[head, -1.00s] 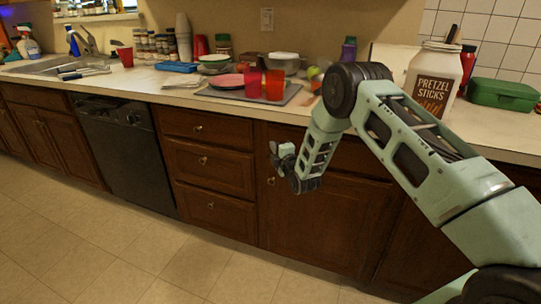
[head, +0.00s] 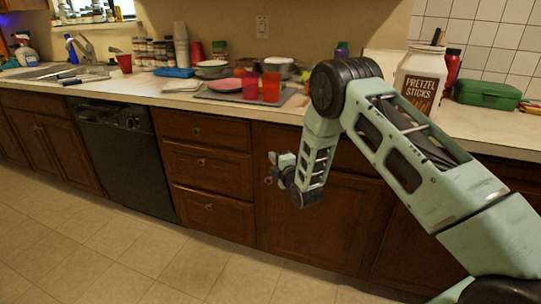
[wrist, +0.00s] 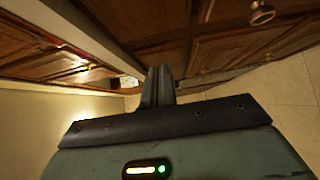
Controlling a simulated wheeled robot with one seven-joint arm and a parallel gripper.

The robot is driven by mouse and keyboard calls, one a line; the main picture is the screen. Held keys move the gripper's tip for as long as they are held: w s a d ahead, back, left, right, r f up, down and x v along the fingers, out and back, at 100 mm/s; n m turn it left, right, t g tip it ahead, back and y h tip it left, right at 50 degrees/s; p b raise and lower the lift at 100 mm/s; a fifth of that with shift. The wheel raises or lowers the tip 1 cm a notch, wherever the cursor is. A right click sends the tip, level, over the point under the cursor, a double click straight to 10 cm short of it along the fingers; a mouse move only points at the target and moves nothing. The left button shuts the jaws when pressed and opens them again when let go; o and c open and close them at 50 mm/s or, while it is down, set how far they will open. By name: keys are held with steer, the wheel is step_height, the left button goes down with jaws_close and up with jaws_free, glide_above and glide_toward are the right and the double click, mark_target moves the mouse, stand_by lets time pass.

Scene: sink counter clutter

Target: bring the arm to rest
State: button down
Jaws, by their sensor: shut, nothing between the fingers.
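My gripper (head: 272,168) hangs at the end of my pale green arm, in front of the wooden cabinet doors and below the counter edge. It is shut and empty. In the wrist view its dark fingers (wrist: 158,82) are together in the middle, with cabinet fronts and floor around them.
The counter (head: 140,92) holds red cups (head: 271,87), a drying mat with dishes, a pretzel jar (head: 420,78) and a green case (head: 487,93). A black dishwasher (head: 126,155) sits below at left. The tiled floor (head: 120,255) is clear.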

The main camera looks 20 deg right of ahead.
steer(key=s+a+r+m+g+y+p, duration=0.1)
steer(key=s+a+r+m+g+p, duration=0.3)
steer(key=s+a+r, duration=0.45)
steer(key=s+a+r+m+g+y+p, duration=0.25)
steer(key=s+a+r+g, duration=0.4)
steer(key=s+a, duration=0.55)
steer(key=s+d+r+m+g+h+p, duration=0.1)
steer(key=s+r+g, duration=0.1)
steer(key=s, duration=0.8)
steer(key=s+d+r+m+g+h+p, duration=0.1)
steer(key=s+r+m+g, duration=0.1)
steer(key=s, duration=0.8)
steer(key=s+d+r+m+g+h+p, duration=0.1)
steer(key=s+d+r+g+h+p, duration=0.1)
steer(key=s, duration=0.8)
step_height(320, 180, up, 3)
steer(key=shift+f+m+g, duration=0.15)
steer(key=shift+m+g, duration=0.2)
steer(key=shift+g, duration=0.4)
